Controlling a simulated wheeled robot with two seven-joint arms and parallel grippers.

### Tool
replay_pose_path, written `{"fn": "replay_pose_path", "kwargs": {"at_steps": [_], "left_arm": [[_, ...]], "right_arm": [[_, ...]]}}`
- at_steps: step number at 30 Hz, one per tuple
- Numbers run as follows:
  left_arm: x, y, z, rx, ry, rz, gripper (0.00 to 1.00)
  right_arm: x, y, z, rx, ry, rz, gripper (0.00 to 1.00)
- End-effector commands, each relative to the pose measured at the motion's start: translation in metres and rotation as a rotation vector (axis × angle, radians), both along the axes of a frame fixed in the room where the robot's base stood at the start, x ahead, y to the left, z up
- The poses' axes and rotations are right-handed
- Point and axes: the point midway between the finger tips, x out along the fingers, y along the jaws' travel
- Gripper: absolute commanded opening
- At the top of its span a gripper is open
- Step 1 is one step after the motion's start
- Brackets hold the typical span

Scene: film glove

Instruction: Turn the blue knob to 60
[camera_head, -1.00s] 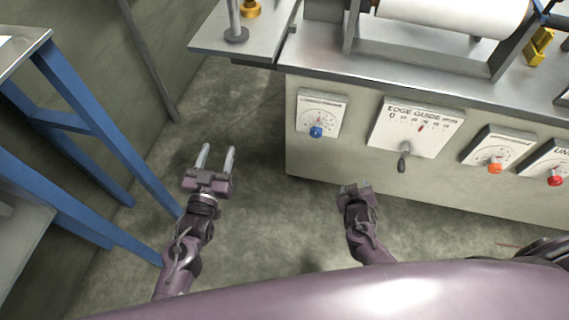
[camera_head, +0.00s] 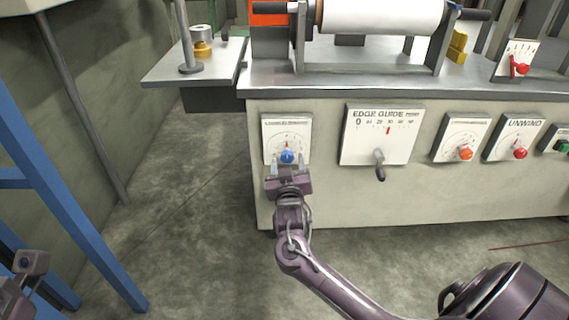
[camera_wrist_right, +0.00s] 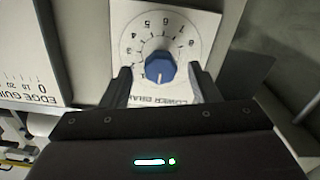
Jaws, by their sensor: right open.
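The blue knob (camera_head: 287,157) sits on a white dial plate (camera_head: 285,128) at the left end of the pale machine panel. In the right wrist view the blue knob (camera_wrist_right: 160,68) is near the middle, inside a ring of marks, with a pale line on its lower part. My right gripper (camera_head: 287,167) is open at the dial, one finger on each side of the knob. In the wrist view there are gaps between the right gripper's fingers (camera_wrist_right: 161,78) and the knob. Part of my left arm shows at the lower left edge; its fingers are not visible.
An edge guide plate (camera_head: 383,135) with a dark lever (camera_head: 380,172) is right of the dial. An orange knob (camera_head: 465,153) and a red knob (camera_head: 520,153) are farther right. Blue frame legs (camera_head: 55,200) stand at the left.

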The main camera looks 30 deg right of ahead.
Motion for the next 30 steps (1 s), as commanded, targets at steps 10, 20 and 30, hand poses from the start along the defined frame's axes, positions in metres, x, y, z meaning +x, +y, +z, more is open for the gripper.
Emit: {"fn": "replay_pose_path", "kwargs": {"at_steps": [10,20,30], "left_arm": [[-0.002,-0.003,0.003,0.003,-0.038,0.001,0.50],[-0.002,-0.003,0.004,0.005,-0.037,0.001,0.50],[-0.002,-0.003,0.004,0.004,-0.038,0.001,0.50]], "right_arm": [[0.031,-0.019,-0.001,0.000,0.002,0.001,0.55],[0.031,-0.019,-0.001,0.000,0.003,0.002,0.45],[0.031,-0.019,-0.001,0.001,0.002,0.002,0.11]]}}
